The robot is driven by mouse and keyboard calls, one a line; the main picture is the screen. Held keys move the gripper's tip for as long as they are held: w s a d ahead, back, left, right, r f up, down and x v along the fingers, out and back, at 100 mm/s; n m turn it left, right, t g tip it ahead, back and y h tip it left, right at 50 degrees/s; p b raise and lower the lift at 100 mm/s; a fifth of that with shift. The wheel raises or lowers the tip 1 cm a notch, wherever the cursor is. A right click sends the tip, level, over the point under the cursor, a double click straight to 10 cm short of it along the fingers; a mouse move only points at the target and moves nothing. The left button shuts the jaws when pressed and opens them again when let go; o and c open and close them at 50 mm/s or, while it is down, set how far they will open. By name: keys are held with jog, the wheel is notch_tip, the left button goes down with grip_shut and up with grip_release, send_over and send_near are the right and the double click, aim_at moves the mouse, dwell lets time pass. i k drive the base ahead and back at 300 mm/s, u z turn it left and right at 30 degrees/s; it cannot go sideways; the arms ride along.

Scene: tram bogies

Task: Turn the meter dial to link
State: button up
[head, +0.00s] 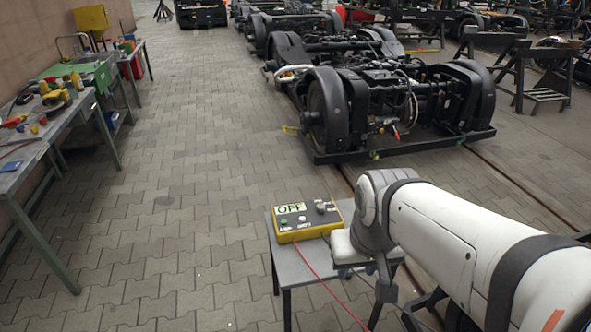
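The meter (306,234) is a yellow box with a grey top face. It lies on a small grey table (300,268), and its display (291,208) reads OFF. A small dark dial (321,208) sits at the right of the display; its pointer direction is too small to read. A green button (284,221) is on the left of the face. My gripper (366,284) is at the end of the white arm, right of the meter and apart from the dial. My wrist partly hides it, so its opening is unclear.
A red cable (318,272) runs from the meter over the table's front edge. Black tram bogies (385,105) stand on rails behind. A workbench (60,120) with tools is along the left wall. The paved floor (180,200) between is clear.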

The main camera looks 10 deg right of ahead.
aim_at(320, 208)
jog(key=z, duration=0.15)
jog(key=i, duration=0.9)
jog(key=u, duration=0.05)
